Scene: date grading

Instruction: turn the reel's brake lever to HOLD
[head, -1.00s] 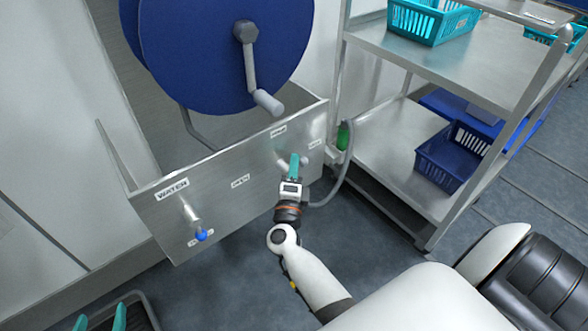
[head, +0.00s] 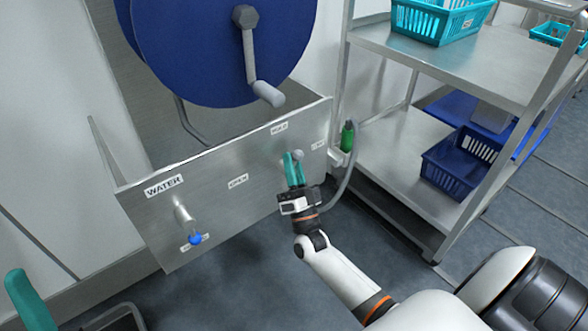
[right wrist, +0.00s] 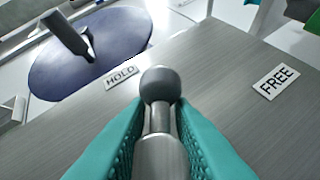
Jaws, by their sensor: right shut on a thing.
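The brake lever is a grey rod with a round knob (right wrist: 160,85), on the metal panel (head: 215,205) below the blue reel (head: 205,50). My right gripper (head: 292,165) is shut on the lever; its teal fingers (right wrist: 150,130) flank the rod in the right wrist view, with the knob beyond their tips. The knob points between the HOLD label (right wrist: 121,77) and the FREE label (right wrist: 276,81), nearer HOLD in that view. In the head view the fingers hide part of the lever. One teal finger of my left gripper (head: 30,300) shows at the lower left.
A WATER label (head: 164,186) and a tap with a blue knob (head: 195,239) are on the panel's left. The reel's crank (head: 262,90) hangs above. A green-ended hose (head: 347,136) and a metal shelf rack (head: 400,150) with crates stand right. Floor in front is open.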

